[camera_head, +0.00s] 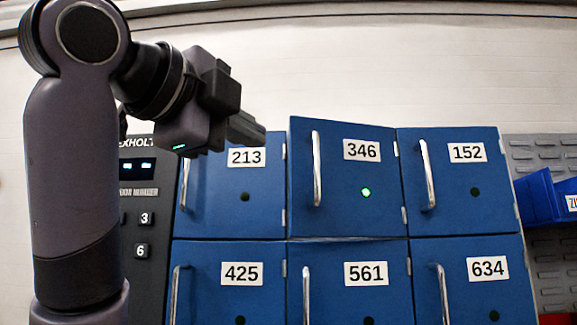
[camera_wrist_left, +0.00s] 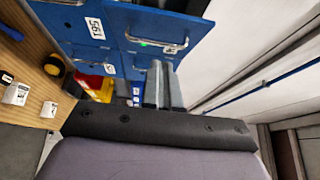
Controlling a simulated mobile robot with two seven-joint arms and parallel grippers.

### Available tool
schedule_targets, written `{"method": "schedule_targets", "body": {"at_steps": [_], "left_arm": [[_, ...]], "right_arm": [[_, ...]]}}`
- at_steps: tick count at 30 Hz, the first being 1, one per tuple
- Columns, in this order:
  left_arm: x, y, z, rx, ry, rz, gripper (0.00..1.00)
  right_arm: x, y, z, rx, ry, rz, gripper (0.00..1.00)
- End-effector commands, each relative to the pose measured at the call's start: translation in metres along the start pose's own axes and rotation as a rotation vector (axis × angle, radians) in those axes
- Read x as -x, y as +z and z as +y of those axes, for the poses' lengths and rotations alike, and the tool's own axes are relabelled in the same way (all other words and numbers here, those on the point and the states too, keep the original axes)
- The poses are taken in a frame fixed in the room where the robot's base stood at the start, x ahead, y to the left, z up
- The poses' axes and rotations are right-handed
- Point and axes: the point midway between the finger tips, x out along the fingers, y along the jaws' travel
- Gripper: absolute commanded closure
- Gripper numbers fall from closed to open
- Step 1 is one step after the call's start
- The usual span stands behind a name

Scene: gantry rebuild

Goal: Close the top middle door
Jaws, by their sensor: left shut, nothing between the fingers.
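The top middle door (camera_head: 345,195) is the blue locker door numbered 346, with a vertical metal handle (camera_head: 317,168) at its left, hinges at its right and a lit green light. It stands slightly ajar; its left side and top edge stand out from the neighbouring doors. My left gripper (camera_head: 248,130) is shut and empty, up and left of this door, in front of the top of door 213. In the left wrist view the shut fingers (camera_wrist_left: 163,86) point toward the door's lit light and handle (camera_wrist_left: 160,49). My right gripper is not in view.
Door 213 (camera_head: 245,212) and door 152 (camera_head: 460,205) flank it and look closed. Doors 425, 561 and 634 are below. A dark keypad panel (camera_head: 140,230) is at left. Blue bins (camera_head: 540,198) hang at right. The wall above is bare.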

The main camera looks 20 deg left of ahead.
Motion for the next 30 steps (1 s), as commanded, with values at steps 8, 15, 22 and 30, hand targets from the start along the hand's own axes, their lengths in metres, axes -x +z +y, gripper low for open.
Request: {"method": "schedule_targets", "body": {"at_steps": [8, 15, 22, 30], "left_arm": [[-0.019, -0.002, 0.0, 0.007, 0.014, -0.003, 1.0], [-0.07, -0.001, -0.001, 0.007, 0.016, -0.002, 1.0], [-0.11, 0.009, 0.0, 0.009, 0.012, -0.004, 1.0], [-0.127, 0.026, 0.002, 0.007, 0.009, -0.003, 1.0]], "right_arm": [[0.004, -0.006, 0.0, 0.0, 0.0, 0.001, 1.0], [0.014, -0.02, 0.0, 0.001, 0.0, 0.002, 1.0], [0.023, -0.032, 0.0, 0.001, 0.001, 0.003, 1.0], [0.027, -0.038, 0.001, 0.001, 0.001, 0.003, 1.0]]}}
